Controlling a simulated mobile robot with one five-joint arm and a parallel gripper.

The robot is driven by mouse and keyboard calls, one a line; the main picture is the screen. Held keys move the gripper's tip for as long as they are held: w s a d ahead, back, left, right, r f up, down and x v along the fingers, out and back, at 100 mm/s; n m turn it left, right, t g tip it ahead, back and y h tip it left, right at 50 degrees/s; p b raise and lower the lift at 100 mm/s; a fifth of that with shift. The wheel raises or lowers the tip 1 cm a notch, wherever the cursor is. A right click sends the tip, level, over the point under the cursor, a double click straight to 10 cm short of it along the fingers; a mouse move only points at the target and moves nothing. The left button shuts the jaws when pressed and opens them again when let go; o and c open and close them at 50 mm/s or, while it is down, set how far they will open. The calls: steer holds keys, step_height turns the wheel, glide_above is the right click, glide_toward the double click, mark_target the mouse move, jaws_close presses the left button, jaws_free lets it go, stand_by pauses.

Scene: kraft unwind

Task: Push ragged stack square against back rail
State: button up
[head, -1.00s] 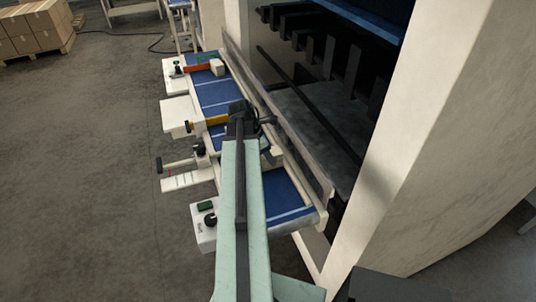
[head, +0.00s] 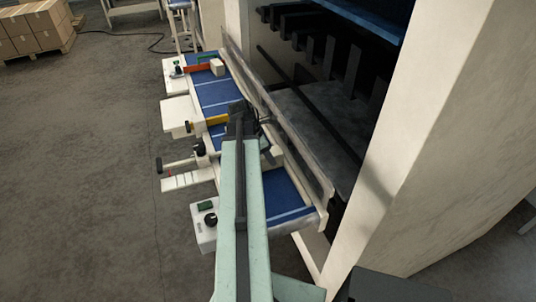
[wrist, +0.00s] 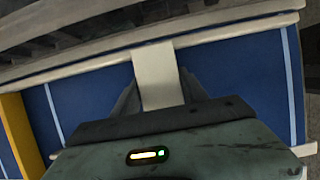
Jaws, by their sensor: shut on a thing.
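The stack (wrist: 155,68) is a pale, narrow block between the two dark fingers of my gripper (wrist: 160,92) in the wrist view. My gripper is shut on it. Its far end reaches the pale back rail (wrist: 75,70); I cannot tell whether it is pressed flat against it. In the head view a pale bit of the stack (head: 275,155) shows beside my gripper (head: 267,147), near the long grey back rail (head: 290,135). My arm hides much of it, and single sheets cannot be made out.
The blue belt bed (head: 284,195) has white cross lines. A yellow bar (head: 213,120) lies across it beyond my gripper, and a red bar (head: 200,68) with a small pale block (head: 217,67) farther off. A pale machine wall (head: 430,130) rises at right.

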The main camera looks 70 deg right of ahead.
steer(key=shift+w+a+f, duration=0.1)
steer(key=o, duration=1.6)
steer(key=p+v, duration=0.7)
steer(key=v, duration=0.1)
steer(key=shift+f, duration=0.1)
